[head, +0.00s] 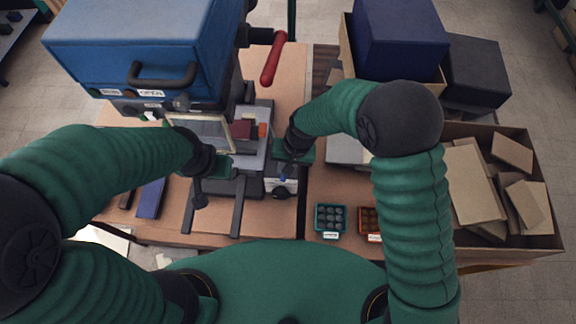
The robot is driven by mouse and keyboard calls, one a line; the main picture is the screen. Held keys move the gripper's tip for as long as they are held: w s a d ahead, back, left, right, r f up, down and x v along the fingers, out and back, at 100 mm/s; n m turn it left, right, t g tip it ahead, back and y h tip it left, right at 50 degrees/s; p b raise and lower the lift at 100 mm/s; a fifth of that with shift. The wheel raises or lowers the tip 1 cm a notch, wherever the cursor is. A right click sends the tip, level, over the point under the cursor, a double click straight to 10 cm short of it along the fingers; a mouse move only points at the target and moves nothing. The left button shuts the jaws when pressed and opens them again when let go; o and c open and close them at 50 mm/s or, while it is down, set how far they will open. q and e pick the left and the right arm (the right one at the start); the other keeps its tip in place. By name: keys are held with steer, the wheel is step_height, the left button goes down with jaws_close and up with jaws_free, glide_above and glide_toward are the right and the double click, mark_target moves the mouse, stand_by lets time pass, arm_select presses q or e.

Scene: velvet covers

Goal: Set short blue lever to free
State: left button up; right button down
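The machine has a blue box-shaped head (140,50) with a black handle on its front. A small blue part (283,178), which looks like the short blue lever, sits above a pale block (272,186) with a black knob (281,193) at the machine's front right. My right gripper (287,170) reaches down right at this blue part and partly covers it; I cannot tell whether it touches or holds it. My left gripper (201,197) hangs over the front left of the machine's base. The fingers of both grippers are too small and dark to read.
A long red lever (273,58) stands on the machine's right side. Small teal (330,218) and orange (369,219) bins sit at the table's front right. A cardboard box (548,205) of flat pieces stands at right. A dark blue block (151,198) lies left.

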steer(key=shift+w+r, duration=0.1)
steer(key=shift+w, duration=0.3)
steer(key=c, duration=1.6)
jaws_free()
steer(key=shift+o, duration=1.2)
steer(key=shift+a, duration=0.1)
steer(key=shift+s+r, duration=0.1)
steer(key=d+r, duration=0.3)
steer(key=r, duration=1.3)
steer(key=shift+d+b, duration=0.15)
steer(key=shift+b, duration=0.3)
steer(key=s+d+f+t, duration=0.1)
steer(key=s+d+f, duration=0.1)
steer(key=d, duration=0.5)
steer(key=s+d+f+h, duration=0.1)
steer(key=s+d, duration=0.3)
steer(key=d, duration=0.3)
steer(key=s+d+f+t+h, duration=0.1)
steer(key=s+d+f, duration=0.1)
steer(key=d, duration=0.4)
steer(key=shift+s+d+f+t, duration=0.3)
steer(key=shift+s+d, duration=0.1)
steer(key=shift+s, duration=0.2)
